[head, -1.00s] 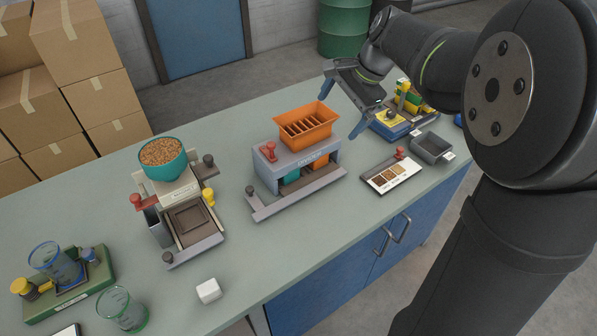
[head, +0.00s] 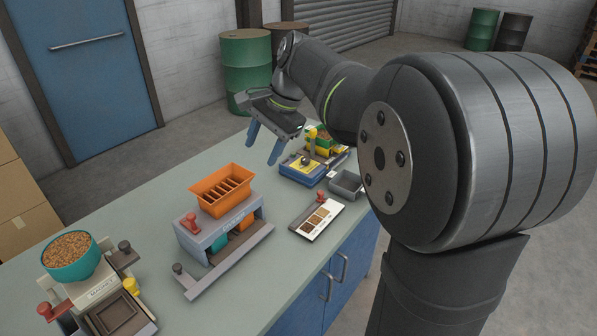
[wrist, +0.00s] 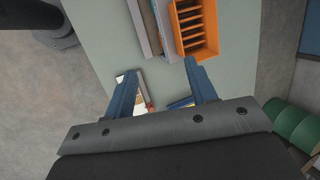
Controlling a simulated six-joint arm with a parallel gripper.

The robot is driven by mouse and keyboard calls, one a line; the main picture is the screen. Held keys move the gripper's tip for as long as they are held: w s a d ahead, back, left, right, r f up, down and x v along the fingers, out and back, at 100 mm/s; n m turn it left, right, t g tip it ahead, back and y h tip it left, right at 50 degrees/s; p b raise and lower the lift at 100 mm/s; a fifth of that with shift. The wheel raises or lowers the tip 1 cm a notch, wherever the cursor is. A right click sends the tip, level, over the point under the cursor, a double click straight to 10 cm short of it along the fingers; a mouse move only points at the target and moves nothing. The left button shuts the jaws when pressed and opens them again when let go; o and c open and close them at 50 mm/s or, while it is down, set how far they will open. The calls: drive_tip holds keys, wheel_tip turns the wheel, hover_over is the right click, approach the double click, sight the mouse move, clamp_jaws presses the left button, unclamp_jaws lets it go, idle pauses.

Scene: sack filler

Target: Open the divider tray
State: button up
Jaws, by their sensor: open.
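The divider (head: 207,229) is a grey stand with an orange slotted hopper (head: 223,191) on top and a red knob (head: 190,221) at its left. A teal bin (head: 219,246) and an orange bin (head: 245,223) show underneath. A long grey bar (head: 232,262) with a dark knob lies along its front; I cannot tell if this is the tray's front. My gripper (head: 263,148) is open and empty, above the bench behind and right of the divider, apart from it. In the wrist view the hopper (wrist: 197,28) lies beyond my open gripper (wrist: 160,70).
A blue-and-yellow device (head: 302,168), a grey open box (head: 346,183) and a sample card (head: 317,219) with a red knob stand right of the divider. A teal bowl of grains (head: 68,258) sits on a machine at left. Bare bench (head: 140,205) lies behind the divider.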

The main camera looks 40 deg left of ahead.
drive_tip(key=shift+s+a+f, duration=0.1)
drive_tip(key=shift+s+a, duration=0.1)
drive_tip(key=shift+s, duration=0.05)
drive_tip(key=shift+c, duration=0.5)
drive_tip(key=n+t+h, duration=0.2)
drive_tip(key=n+h, duration=0.2)
drive_tip(key=n, duration=1.6)
hover_over(177, 266)
wheel_tip(177, 266, down, 9)
wheel_tip(177, 266, down, 17)
drive_tip(key=shift+a+r, duration=0.1)
drive_tip(key=shift+c, duration=0.4)
clamp_jaws()
